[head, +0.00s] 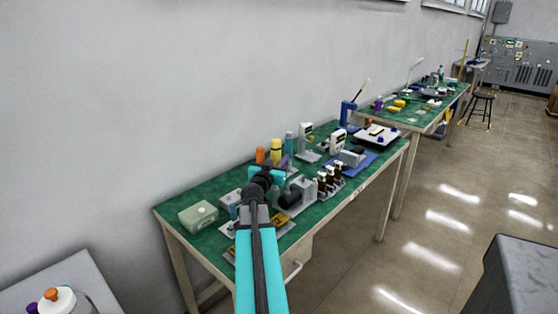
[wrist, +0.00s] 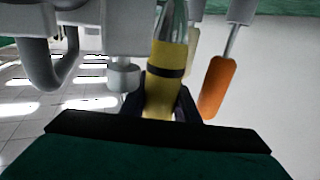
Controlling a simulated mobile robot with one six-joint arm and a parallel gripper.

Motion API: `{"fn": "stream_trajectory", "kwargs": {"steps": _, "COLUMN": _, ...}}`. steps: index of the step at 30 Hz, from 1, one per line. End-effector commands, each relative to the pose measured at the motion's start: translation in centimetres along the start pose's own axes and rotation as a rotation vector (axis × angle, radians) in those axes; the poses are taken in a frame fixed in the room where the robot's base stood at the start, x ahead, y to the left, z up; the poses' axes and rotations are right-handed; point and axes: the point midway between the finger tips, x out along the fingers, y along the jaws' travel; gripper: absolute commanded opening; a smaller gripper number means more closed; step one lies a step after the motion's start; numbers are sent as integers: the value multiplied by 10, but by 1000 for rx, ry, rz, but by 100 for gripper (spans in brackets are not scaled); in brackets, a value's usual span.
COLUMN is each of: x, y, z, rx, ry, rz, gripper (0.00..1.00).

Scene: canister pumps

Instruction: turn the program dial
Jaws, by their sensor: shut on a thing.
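My gripper (wrist: 160,108) is shut on a yellow handle (wrist: 165,68) with a dark band and a shiny metal end. Its dark fingers flank the handle in the wrist view. In the head view my teal arm reaches over the near green bench, and a yellow upright handle (head: 276,147) shows just beyond the gripper. I cannot make out the program dial for certain. A grey pump-like unit (head: 307,192) with a round black front sits right of the gripper. A short grey cylinder (wrist: 123,76) under grey parts shows left of the handle in the wrist view.
An orange handle (wrist: 217,87) stands close beside the held one. The floor to the right is mostly clear.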

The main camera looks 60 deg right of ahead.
Motion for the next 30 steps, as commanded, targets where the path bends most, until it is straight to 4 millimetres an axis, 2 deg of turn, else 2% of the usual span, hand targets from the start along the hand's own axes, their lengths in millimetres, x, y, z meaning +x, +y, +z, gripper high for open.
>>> {"fn": "stream_trajectory", "kwargs": {"steps": 3, "x": 0, "y": 0, "z": 1, "rx": -1, "ry": 1, "rz": 0, "gripper": 0}}
{"fn": "stream_trajectory", "kwargs": {"steps": 4, "x": 0, "y": 0, "z": 3, "rx": -1, "ry": 0, "rz": 0, "gripper": 30}}
{"fn": "stream_trajectory", "kwargs": {"steps": 7, "x": 0, "y": 0, "z": 2, "rx": 0, "ry": 0, "rz": 0, "gripper": 46}}
{"fn": "stream_trajectory", "kwargs": {"steps": 21, "x": 0, "y": -1, "z": -1, "rx": 1, "ry": 0, "rz": -1, "gripper": 47}}
{"fn": "stream_trajectory", "kwargs": {"steps": 30, "x": -24, "y": 0, "z": -1, "rx": 0, "ry": 0, "rz": -2, "gripper": 47}}
